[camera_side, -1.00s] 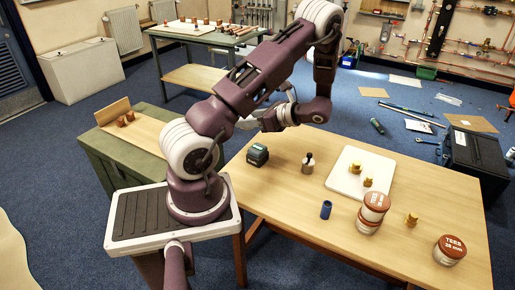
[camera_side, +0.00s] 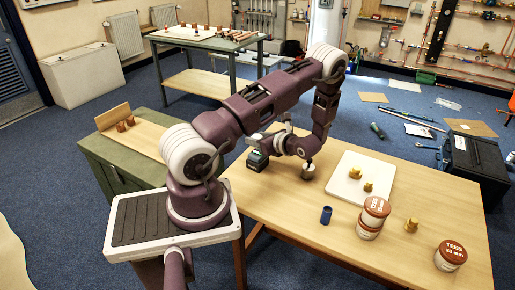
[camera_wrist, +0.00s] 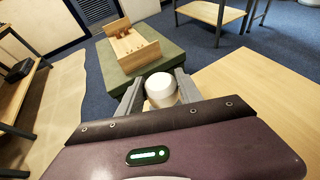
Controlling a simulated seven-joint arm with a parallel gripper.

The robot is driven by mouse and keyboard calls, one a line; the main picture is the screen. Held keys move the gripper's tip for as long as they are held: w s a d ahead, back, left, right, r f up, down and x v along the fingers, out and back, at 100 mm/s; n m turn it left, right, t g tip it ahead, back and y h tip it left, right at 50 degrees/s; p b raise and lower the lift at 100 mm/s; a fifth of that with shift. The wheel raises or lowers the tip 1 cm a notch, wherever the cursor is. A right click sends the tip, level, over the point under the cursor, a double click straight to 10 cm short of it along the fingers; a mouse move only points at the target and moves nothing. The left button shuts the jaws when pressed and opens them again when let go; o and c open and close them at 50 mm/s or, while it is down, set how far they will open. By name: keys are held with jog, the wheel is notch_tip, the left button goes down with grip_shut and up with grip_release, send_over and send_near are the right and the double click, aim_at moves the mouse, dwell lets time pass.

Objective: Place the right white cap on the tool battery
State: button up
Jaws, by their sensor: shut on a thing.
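My gripper (camera_wrist: 158,92) is shut on a white rounded cap (camera_wrist: 161,88), which sits between its two grey fingers in the wrist view. The tool battery (camera_side: 257,161), a dark block with a teal-green part, stands at the left end of the wooden table in the side view. In that view my gripper (camera_side: 258,142) points left, low over the battery; the cap cannot be made out there. Whether cap and battery touch cannot be told. The battery is not visible in the wrist view.
A small metal pot (camera_side: 308,172) stands under my wrist. The front left of the table is clear.

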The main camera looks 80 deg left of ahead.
aim_at(257, 153)
jog(key=shift+f, duration=1.65)
jog(key=shift+f, duration=0.1)
jog(key=o, duration=1.3)
jog(key=w+d+r+n+h, duration=0.2)
jog(key=w+d+r+n, duration=0.2)
jog(key=d+r, duration=0.95)
jog(key=s+d+r+n+t+h, duration=0.3)
jog(key=d+r, duration=0.2)
jog(key=d, duration=0.3)
jog(key=s+d+r+n+t+h, duration=0.3)
jog(key=d+r, duration=0.3)
jog(key=d, duration=0.2)
jog(key=s+d+r+n+t+h, duration=0.3)
jog(key=s+d+r+t+h, duration=0.1)
jog(key=d, duration=0.5)
jog(key=shift+s+d+r+n+t+h, duration=0.15)
jog(key=shift+s+r, duration=0.1)
jog(key=shift+r, duration=0.35)
jog(key=shift+s+a+r+n+t+h, duration=0.15)
jog(key=shift+s+r, duration=0.1)
jog(key=shift+r, duration=0.35)
